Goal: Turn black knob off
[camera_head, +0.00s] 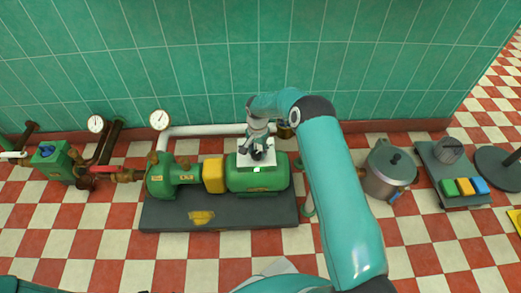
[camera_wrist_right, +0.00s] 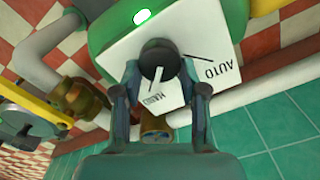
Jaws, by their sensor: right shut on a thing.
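The black knob (camera_wrist_right: 158,58) sits on a white plate (camera_wrist_right: 190,35) atop the green motor (camera_head: 257,178). In the wrist view its white pointer line is directed toward the word MANU; the word AUTO stands to the right. My right gripper (camera_wrist_right: 160,72) is shut on the knob, one finger on each side. In the head view the right gripper (camera_head: 258,148) reaches down onto the plate from above and partly hides the knob (camera_head: 258,156). My left gripper is not in view.
A lit green lamp (camera_wrist_right: 141,16) shows beside the plate. A yellow coupling (camera_head: 213,175) and green pump (camera_head: 160,177) adjoin the motor on a dark base (camera_head: 255,215). White pipe (camera_head: 205,130) runs behind. A metal pot (camera_head: 388,170) and button box (camera_head: 452,172) stand right.

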